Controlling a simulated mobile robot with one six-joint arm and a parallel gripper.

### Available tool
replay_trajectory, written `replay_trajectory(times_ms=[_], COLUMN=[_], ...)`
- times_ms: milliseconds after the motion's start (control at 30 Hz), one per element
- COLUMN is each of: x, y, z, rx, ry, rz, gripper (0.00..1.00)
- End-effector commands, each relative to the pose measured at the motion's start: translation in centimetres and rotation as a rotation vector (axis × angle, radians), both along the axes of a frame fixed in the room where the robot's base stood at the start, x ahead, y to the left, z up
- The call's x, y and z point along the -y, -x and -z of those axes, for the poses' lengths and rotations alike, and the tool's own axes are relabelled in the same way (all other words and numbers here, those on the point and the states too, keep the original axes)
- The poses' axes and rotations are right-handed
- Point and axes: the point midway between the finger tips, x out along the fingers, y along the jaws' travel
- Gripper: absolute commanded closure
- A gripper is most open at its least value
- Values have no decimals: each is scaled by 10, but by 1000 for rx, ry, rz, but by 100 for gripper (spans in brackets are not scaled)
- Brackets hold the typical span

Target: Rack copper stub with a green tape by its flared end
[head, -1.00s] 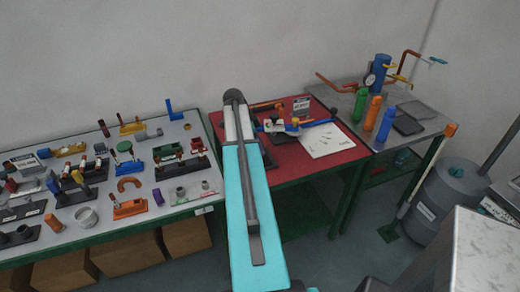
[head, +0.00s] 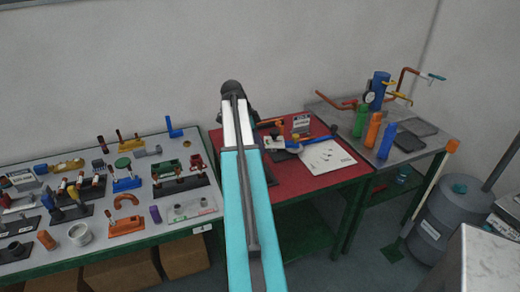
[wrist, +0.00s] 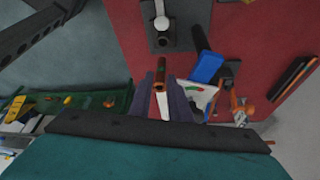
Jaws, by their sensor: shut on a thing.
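The copper stub (wrist: 161,74) is a short brown-copper tube between the fingers of my gripper (wrist: 163,92) in the wrist view. It points away from the wrist, with its open end showing. I cannot make out green tape or a flare on it. My gripper is shut on it, over or near the red table (wrist: 140,22). A dark plate (wrist: 158,42) with a pale round-topped part lies beyond the stub, apart from it in the picture. In the head view my arm hides the gripper and stub.
The red table (head: 290,180) also holds a blue-handled tool (head: 287,145) and a white sheet (head: 325,156). A crowded grey table (head: 115,225) stands left, and a metal bench (head: 405,160) with several coloured bottles stands right. A grey drum (head: 448,222) is at far right.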

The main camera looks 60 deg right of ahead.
Motion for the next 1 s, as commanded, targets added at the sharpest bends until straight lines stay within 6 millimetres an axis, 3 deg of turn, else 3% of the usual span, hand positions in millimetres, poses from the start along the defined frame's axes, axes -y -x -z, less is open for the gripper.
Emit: replay_trajectory(times_ms=[667, 867, 1000], x=[-4, -21, -45], y=[-4, -26, -53], z=[0, -2, -5], rx=[0, 1, 1], ry=[1, 1, 1], rz=[-17, -111, -241], gripper=[99, 99, 99])
